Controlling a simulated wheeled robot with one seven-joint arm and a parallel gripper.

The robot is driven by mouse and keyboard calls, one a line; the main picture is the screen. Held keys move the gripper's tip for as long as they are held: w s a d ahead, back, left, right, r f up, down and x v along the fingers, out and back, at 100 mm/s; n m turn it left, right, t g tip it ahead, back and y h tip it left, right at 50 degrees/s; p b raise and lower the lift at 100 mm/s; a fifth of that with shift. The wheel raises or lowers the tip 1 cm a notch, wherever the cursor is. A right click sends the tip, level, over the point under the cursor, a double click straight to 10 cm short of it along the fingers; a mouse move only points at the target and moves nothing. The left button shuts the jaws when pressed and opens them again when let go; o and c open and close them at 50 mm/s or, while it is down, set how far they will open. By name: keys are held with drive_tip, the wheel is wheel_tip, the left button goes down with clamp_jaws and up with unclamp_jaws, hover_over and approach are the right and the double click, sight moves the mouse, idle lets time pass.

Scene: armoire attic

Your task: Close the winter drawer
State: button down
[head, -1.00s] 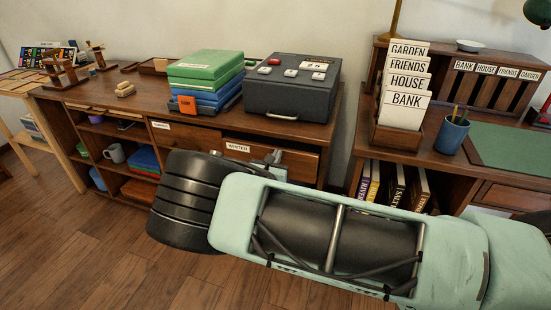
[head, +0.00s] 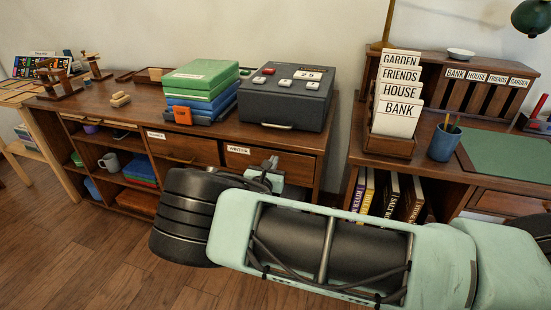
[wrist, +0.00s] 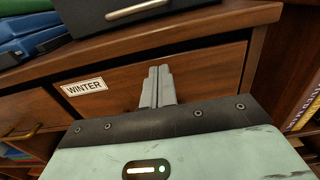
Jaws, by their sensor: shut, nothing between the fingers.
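The winter drawer (head: 293,163) is at the right end of the wooden cabinet, with a white WINTER label (head: 238,150) on its front. In the wrist view its front (wrist: 210,77) fills the space under the cabinet top and looks about level with the frame; a small remaining gap cannot be ruled out. My gripper (head: 270,163) is shut and empty. In the wrist view its fingertips (wrist: 160,72) are at the drawer front, right of the label, and appear to touch it. The fingers and wrist hide the front's lower middle part.
A dark grey box (head: 286,98) with buttons and green and blue boxes (head: 200,88) stand on the cabinet top. A desk (head: 435,133) with a card holder and mug stands to the right. Wooden floor (head: 70,245) is open at front left.

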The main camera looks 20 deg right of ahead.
drive_tip(key=v, duration=1.4)
drive_tip(key=s+d+r+m+g+y, duration=0.2)
drive_tip(key=s+r+m+g, duration=0.1)
drive_tip(key=s+m+g, duration=0.5)
drive_tip(key=s+d+r+m+g+y, duration=0.1)
drive_tip(key=s+r+m+g, duration=0.2)
drive_tip(key=s+m+g, duration=0.5)
drive_tip(key=s+a+r+m+t+y, duration=0.1)
drive_tip(key=s+a+r+m+y, duration=0.2)
drive_tip(key=s+r+m+y, duration=0.75)
drive_tip(key=s+r+n+h+p, duration=0.1)
drive_tip(key=s+r+n+p, duration=0.1)
drive_tip(key=r+p, duration=0.5)
drive_tip(key=s+r+n+h+p, duration=0.1)
drive_tip(key=s+r+n+p, duration=0.2)
drive_tip(key=r+p, duration=0.4)
wheel_tip(320, 180, up, 2)
drive_tip(key=shift+a+r, duration=0.15)
drive_tip(key=shift+a, duration=0.05)
